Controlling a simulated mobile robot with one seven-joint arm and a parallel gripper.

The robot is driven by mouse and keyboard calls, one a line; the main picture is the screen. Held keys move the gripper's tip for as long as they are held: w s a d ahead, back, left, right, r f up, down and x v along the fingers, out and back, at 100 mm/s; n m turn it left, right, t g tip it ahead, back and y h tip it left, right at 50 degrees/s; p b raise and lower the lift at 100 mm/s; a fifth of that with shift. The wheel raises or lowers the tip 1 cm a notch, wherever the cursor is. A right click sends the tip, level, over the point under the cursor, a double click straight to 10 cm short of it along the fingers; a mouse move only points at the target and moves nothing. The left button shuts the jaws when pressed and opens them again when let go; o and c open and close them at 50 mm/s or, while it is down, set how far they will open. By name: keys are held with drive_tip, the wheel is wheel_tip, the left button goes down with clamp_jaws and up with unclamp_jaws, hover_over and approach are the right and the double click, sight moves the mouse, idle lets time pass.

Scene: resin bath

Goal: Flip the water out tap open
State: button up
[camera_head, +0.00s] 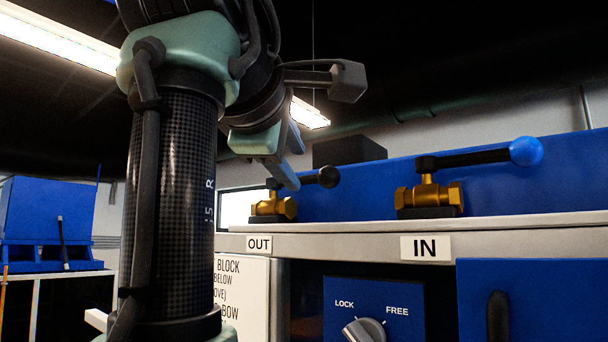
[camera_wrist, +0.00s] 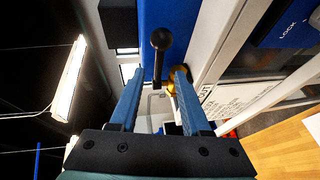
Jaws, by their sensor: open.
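The water out tap has a brass body (camera_head: 272,208) above the OUT label (camera_head: 259,244). Its dark lever ends in a black ball knob (camera_head: 328,177) pointing right in the head view. My gripper (camera_head: 291,181) is at this tap, its blue fingers overlapping the lever near the brass body. In the wrist view my gripper (camera_wrist: 159,72) is open, with the lever and black knob (camera_wrist: 161,39) in line with the gap between the fingers. The brass body (camera_wrist: 171,82) shows partly behind the right finger. Contact with the lever cannot be told.
The IN tap (camera_head: 430,194), with a blue ball knob (camera_head: 526,151), stands to the right on the same ledge (camera_head: 500,224). A blue panel (camera_head: 470,175) rises behind the taps. Below are a LOCK/FREE dial (camera_head: 364,330) and a white sign (camera_head: 242,290).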

sight(305, 179)
drive_tip(key=p+x, duration=0.1)
drive_tip(key=x, duration=0.2)
drive_tip(key=p+x, duration=0.2)
drive_tip(key=x, duration=0.1)
drive_tip(key=shift+w+d+r, duration=0.1)
drive_tip(key=shift+d+r, duration=0.05)
drive_tip(key=shift+r, duration=0.05)
drive_tip(key=shift+p+x, duration=0.4)
drive_tip(key=shift+x, duration=0.35)
drive_tip(key=shift+f, duration=0.15)
drive_tip(key=shift+c, duration=0.2)
clamp_jaws()
